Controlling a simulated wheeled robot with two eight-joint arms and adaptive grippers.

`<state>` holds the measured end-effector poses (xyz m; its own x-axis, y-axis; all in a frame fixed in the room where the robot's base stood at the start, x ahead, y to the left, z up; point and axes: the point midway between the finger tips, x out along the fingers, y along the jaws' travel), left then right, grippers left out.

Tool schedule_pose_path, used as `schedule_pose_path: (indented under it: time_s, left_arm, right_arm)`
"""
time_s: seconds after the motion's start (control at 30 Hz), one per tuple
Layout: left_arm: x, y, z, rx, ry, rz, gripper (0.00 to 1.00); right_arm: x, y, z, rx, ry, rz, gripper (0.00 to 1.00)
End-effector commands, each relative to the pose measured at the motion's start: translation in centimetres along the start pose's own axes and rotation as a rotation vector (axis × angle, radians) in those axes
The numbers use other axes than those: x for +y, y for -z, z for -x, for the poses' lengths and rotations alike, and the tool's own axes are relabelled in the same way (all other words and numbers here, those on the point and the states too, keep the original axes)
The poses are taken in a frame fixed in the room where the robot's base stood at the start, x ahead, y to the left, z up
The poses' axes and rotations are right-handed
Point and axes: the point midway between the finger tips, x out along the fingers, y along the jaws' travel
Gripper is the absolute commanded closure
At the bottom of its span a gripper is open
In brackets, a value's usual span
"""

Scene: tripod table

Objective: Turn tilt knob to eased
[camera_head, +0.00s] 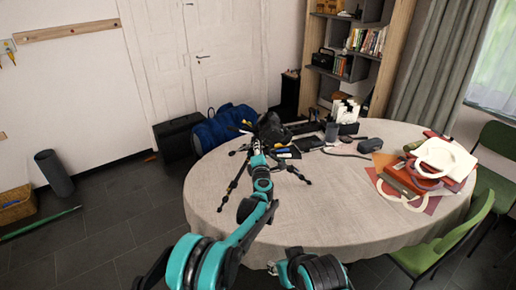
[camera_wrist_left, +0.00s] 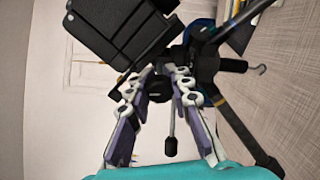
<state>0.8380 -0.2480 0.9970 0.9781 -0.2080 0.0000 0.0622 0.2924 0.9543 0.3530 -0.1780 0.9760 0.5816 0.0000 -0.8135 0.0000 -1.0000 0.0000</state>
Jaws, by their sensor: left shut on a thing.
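A black tripod (camera_head: 234,183) stands with spread legs on the round table, and a dark camera-like body (camera_head: 271,128) sits at its top. In the left wrist view that black boxy body (camera_wrist_left: 122,35) fills the upper part, tilted. Below it is a round black tilt knob (camera_wrist_left: 158,91), with a thin handle (camera_wrist_left: 171,146) ending in a dark tip near it. My left gripper (camera_wrist_left: 161,78) has its two fingers on either side of the knob and is shut on it. In the head view my left gripper (camera_head: 258,147) is at the tripod's head, partly hidden by my arm.
The tripod stands near the left side of the round cloth-covered table (camera_head: 330,225). Small dark items and a white-and-black holder (camera_head: 345,115) stand at the back. A pile of red and white pieces (camera_head: 430,172) lies at the right. Green chairs (camera_head: 447,245) stand at the right edge.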

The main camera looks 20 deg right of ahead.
Motion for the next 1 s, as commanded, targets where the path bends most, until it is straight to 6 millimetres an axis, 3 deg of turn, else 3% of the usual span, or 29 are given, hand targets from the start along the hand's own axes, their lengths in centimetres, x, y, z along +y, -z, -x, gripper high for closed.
schedule_pose_path:
  time_s: [0.3, 0.87, 0.9, 1.0]
  left_arm:
    - [-0.03, -0.01, 0.0, 0.0, 0.0, -0.123, 1.0]
    - [-0.04, -0.01, 0.0, 0.0, 0.0, -0.147, 1.0]
    - [-0.04, -0.01, 0.0, 0.0, 0.0, -0.147, 0.71]
    - [-0.04, -0.01, 0.0, 0.0, 0.0, -0.146, 0.69]
  right_arm:
    - [0.0, 0.05, 0.07, 0.0, 0.0, 0.0, 0.6]
    - [0.0, 0.05, 0.07, 0.0, 0.0, 0.0, 0.6]
    - [0.0, 0.05, 0.07, 0.0, 0.0, 0.0, 0.6]
    - [0.0, 0.05, 0.07, 0.0, 0.0, 0.0, 0.6]
